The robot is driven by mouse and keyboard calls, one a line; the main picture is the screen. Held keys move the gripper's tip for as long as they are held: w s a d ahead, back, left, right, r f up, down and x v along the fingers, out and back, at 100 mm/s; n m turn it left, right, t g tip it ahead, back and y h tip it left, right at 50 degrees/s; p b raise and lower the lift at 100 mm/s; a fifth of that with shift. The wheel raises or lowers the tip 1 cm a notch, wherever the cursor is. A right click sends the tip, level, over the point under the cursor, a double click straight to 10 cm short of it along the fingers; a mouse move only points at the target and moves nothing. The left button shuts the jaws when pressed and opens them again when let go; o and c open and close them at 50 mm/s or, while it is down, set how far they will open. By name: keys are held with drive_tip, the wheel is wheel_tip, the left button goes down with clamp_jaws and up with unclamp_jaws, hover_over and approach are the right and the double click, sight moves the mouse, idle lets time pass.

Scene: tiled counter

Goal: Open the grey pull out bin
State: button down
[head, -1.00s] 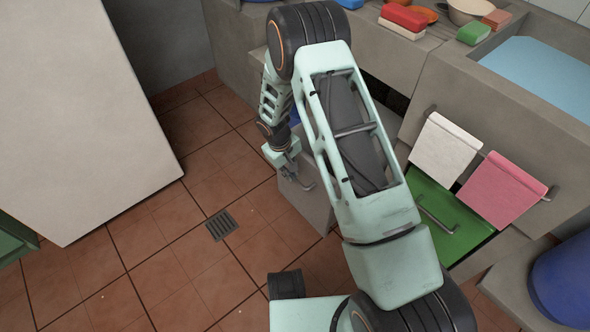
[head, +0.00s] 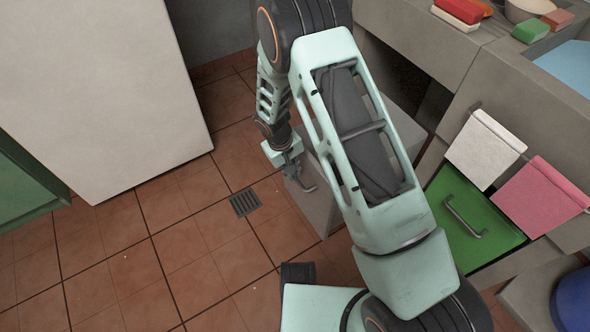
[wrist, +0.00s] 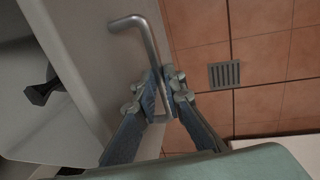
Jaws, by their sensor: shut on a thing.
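The grey pull-out bin (head: 316,212) stands out from the counter, partly behind my arm in the head view. Its grey front panel (wrist: 100,42) and bent metal handle (wrist: 148,42) show in the wrist view. My gripper (wrist: 164,92) is shut on the handle, with a finger on either side of the bar. In the head view my gripper (head: 291,172) is at the bin's front, by the handle (head: 308,184). The bin's inside is partly visible in the wrist view, with a dark object (wrist: 40,92) there. My arm hides much of the bin in the head view.
A green drawer front (head: 475,220) with a handle is to the right, below a white towel (head: 484,148) and a pink towel (head: 540,202). A large pale block (head: 100,90) stands at left. The tiled floor around the drain (head: 244,203) is clear.

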drive_tip(key=c, duration=2)
unclamp_jaws()
drive_tip(key=shift+r, duration=0.1)
drive_tip(key=r, duration=0.4)
drive_tip(key=s+a+r, duration=0.1)
drive_tip(key=r, duration=0.2)
drive_tip(key=a+r, duration=0.1)
drive_tip(key=r, duration=0.3)
drive_tip(key=shift+s+r, duration=0.2)
drive_tip(key=shift+r, duration=0.1)
drive_tip(key=shift+d, duration=0.1)
